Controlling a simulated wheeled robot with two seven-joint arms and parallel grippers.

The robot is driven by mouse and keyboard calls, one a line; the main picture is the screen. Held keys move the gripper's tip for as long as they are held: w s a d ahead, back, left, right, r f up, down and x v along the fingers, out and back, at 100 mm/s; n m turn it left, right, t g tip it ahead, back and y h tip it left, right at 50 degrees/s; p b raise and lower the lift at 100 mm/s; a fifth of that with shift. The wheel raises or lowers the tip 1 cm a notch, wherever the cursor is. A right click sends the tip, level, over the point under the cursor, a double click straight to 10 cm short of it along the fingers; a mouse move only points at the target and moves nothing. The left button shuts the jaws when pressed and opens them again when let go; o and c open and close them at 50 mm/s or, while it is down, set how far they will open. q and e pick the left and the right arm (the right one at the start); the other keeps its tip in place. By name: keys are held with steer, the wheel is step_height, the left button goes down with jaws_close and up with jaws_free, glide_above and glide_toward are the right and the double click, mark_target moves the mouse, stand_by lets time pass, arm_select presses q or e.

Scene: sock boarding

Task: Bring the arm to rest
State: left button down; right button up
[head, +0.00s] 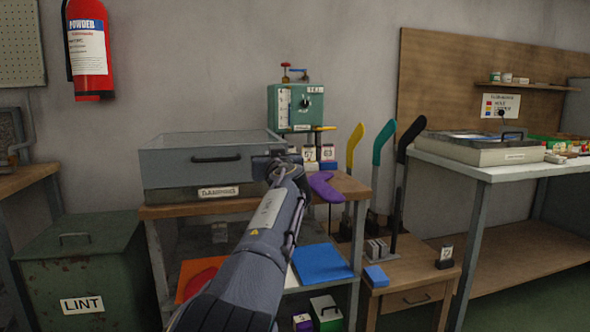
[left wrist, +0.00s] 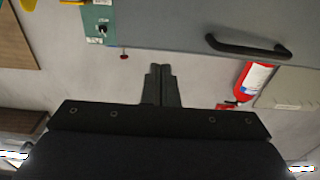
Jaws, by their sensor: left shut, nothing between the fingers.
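My left arm comes up from the bottom of the head view, and its gripper (head: 280,165) is in front of the right end of the grey damping box (head: 180,178). The wrist hides most of the fingers there. In the left wrist view the two fingers (left wrist: 161,70) are together and empty. The box's grey front with its black handle (left wrist: 248,47) fills the top of that view; I cannot tell whether the fingers touch it. My right gripper is not in view.
A purple sock form (head: 323,188) lies right of my wrist. Yellow, green and black upright forms (head: 383,142) stand beyond it. A teal control box (head: 296,107) is behind. A lint bin (head: 80,265) stands left, and a workbench (head: 490,172) right.

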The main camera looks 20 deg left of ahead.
arm_select(q)
steer(key=s+a+f+n+g, duration=0.2)
steer(key=s+a+f+g, duration=0.1)
steer(key=a+f, duration=0.4)
steer(key=s+a+f+g+h+p, duration=0.2)
steer(key=s+a+f+g+h, duration=0.4)
steer(key=s+f, duration=0.6)
steer(key=s+d+f+m+g+h+p, duration=0.15)
steer(key=s+d+f, duration=0.25)
steer(key=s+d, duration=0.5)
steer(key=s+d+f+m+h, duration=0.3)
steer(key=s+d+f, duration=0.15)
steer(key=s, duration=0.85)
steer(key=s+d+f+m+h+p, duration=0.1)
steer(key=s+d+f+m+h, duration=0.2)
steer(key=s+d, duration=0.65)
step_height(320, 180, up, 38)
steer(key=a+p, duration=0.2)
steer(key=p, duration=3.6)
steer(key=shift+s+n, duration=0.35)
steer(key=shift+s, duration=0.05)
steer(key=shift+f, duration=0.1)
